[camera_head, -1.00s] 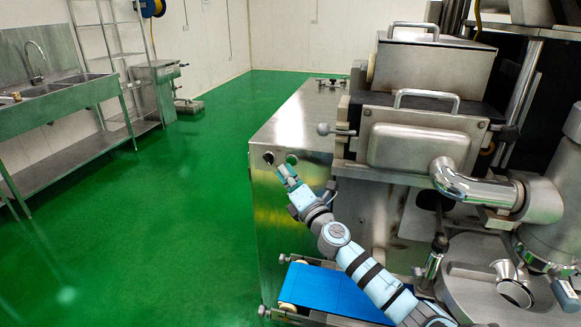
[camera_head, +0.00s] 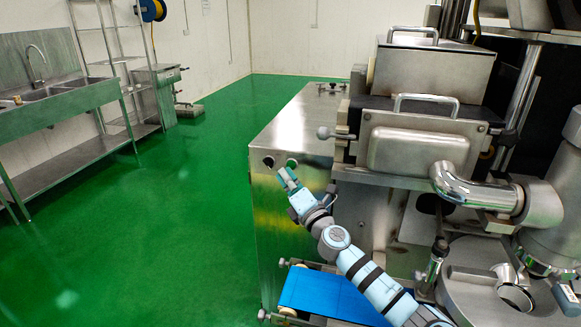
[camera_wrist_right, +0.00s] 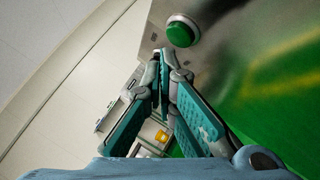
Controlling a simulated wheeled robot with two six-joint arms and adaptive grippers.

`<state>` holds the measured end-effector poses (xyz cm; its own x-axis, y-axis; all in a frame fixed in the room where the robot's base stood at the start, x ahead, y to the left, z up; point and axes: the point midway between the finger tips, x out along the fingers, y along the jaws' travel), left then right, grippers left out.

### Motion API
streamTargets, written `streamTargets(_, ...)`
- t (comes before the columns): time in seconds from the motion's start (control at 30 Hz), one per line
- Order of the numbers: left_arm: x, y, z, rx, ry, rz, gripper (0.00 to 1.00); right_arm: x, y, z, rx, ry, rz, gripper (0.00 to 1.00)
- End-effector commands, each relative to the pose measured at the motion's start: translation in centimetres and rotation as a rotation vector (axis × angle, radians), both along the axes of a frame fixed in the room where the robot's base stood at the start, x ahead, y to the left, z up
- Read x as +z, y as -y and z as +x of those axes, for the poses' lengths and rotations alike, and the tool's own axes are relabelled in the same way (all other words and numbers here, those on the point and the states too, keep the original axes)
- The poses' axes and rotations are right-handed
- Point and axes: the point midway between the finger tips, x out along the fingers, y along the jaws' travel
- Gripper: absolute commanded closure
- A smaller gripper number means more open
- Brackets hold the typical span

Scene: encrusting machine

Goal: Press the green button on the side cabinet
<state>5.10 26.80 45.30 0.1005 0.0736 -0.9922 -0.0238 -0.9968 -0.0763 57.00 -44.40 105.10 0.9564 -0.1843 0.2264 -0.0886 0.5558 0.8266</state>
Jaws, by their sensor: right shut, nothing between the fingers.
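The side cabinet (camera_head: 285,215) is a shiny steel box with two round fittings near the top of its front face. The left fitting (camera_head: 268,162) looks dark. The right one, the green button (camera_wrist_right: 182,31), shows as a green dome in a pale ring in the right wrist view. In the head view this button (camera_head: 292,162) is small and its green is hard to make out. My right gripper (camera_head: 282,172) is shut and empty, its tips just below and left of the button. In the wrist view the fingertips (camera_wrist_right: 163,54) lie below and left of it; contact cannot be told. My left gripper is not in view.
The steel machine (camera_head: 420,140) stands right of the cabinet, with a knobbed lever (camera_head: 324,133) sticking out above my right arm. A blue conveyor belt (camera_head: 325,293) lies below the arm. Green floor (camera_head: 170,230) is open to the left, up to a sink bench (camera_head: 60,110).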

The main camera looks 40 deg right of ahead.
Motion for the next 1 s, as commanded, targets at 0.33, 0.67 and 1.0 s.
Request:
streamTargets(0.33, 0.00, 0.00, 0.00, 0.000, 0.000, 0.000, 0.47, 0.01, 0.01, 0.00, 0.000, 0.000, 0.000, 1.00)
streamTargets(0.67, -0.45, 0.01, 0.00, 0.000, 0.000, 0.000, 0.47, -0.01, 0.71, 0.54, -0.001, 0.001, 0.000, 1.00)
streamTargets(1.0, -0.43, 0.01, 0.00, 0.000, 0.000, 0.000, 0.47, 0.02, 0.73, 0.55, 0.000, 0.000, 0.000, 1.00)
